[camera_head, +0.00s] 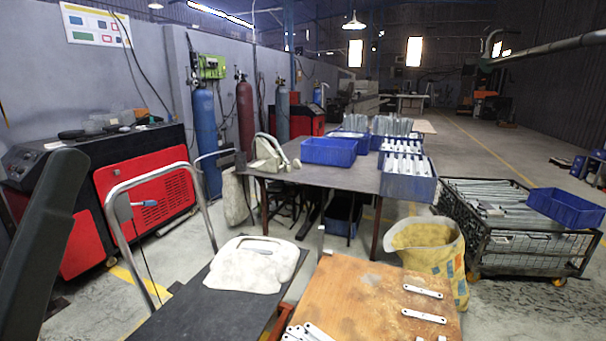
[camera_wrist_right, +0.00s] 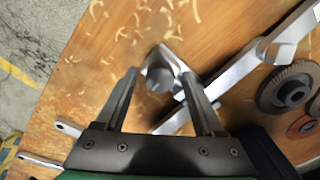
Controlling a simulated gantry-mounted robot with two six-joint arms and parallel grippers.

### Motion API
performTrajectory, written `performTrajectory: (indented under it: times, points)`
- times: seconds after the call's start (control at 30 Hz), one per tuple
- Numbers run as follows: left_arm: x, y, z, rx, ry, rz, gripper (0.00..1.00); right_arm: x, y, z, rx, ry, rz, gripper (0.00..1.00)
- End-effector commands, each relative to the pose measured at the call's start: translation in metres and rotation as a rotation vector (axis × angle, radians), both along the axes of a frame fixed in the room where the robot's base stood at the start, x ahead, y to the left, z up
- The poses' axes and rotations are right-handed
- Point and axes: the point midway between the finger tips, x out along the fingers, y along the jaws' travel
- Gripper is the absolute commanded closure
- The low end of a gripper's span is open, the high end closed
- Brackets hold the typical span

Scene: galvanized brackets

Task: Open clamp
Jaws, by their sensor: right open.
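My right gripper (camera_wrist_right: 160,82) is open above the wooden tabletop in the right wrist view. A metal clamp part with a rounded grey end (camera_wrist_right: 160,74) lies between its fingertips; I see no grip on it, and contact cannot be told. A long grey metal bar (camera_wrist_right: 240,75) runs diagonally beside it, partly behind the right finger. How the bar and the clamp part join is unclear. In the head view the wooden tabletop (camera_head: 345,290) shows at the bottom, but the clamp is not clearly visible there. My left gripper is not in view.
Round abrasive discs (camera_wrist_right: 287,89) lie right of the bar. Flat brackets (camera_wrist_right: 68,128) lie at the lower left; brackets (camera_head: 423,291) also lie on the tabletop in the head view. A sack (camera_head: 440,262) and wire cart (camera_head: 520,247) stand beyond. Wood shavings litter the tabletop.

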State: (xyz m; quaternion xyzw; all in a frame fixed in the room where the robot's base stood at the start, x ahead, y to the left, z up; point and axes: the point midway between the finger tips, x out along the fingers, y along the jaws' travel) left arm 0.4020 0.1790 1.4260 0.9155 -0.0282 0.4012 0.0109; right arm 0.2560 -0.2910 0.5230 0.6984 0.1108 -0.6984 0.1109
Motion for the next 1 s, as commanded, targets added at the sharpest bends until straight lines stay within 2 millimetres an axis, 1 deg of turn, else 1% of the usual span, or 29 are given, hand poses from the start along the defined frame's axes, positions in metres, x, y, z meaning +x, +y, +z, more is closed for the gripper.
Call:
performTrajectory:
  times: [0.1,0.5,0.6,0.7,1.0]
  points:
    - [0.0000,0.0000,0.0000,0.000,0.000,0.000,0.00,0.0000,0.0000,0.0000,0.000,0.000,-0.179,0.30]
    - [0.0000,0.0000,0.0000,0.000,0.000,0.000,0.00,0.0000,0.0000,0.0000,0.000,0.000,-0.800,0.30]
    - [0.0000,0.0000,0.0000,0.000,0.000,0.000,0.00,0.0000,0.0000,0.0000,0.000,0.000,-0.914,0.30]
    - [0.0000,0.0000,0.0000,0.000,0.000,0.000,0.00,0.0000,0.0000,0.0000,0.000,0.000,-0.960,0.30]
    - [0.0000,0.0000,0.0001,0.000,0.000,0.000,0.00,0.0000,0.0000,0.0001,0.000,0.000,-0.960,0.30]
